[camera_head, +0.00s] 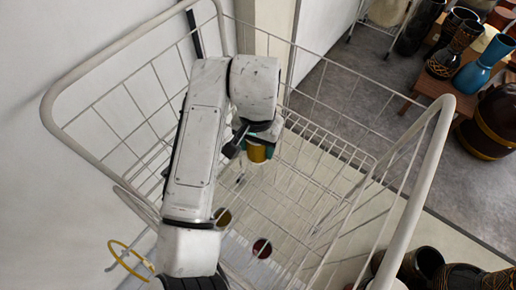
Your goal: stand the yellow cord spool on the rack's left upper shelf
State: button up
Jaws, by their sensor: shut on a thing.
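My gripper (244,144) is at the end of my arm near the middle of the view, inside the white wire rack (436,140). Its dark fingers are shut on the yellow cord spool (257,154), which hangs above the rack's lower part. My arm hides part of the gripper and the spool's top. A teal patch shows beside the spool; I cannot tell what it belongs to. The rack's left upper shelf cannot be made out clearly, as my arm covers much of the left side.
A yellow ring (118,250) is at lower left. Several drums (493,120) and a blue vase-shaped drum (480,66) stand at right. A white wall borders the left; grey floor lies beyond.

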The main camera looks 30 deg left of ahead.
aim_at(258, 152)
jog(key=shift+f+p, duration=0.3)
jog(key=shift+f, duration=1.05)
jog(key=shift+d+f, duration=0.1)
jog(key=shift+f, duration=0.05)
jog(key=o, duration=1.1)
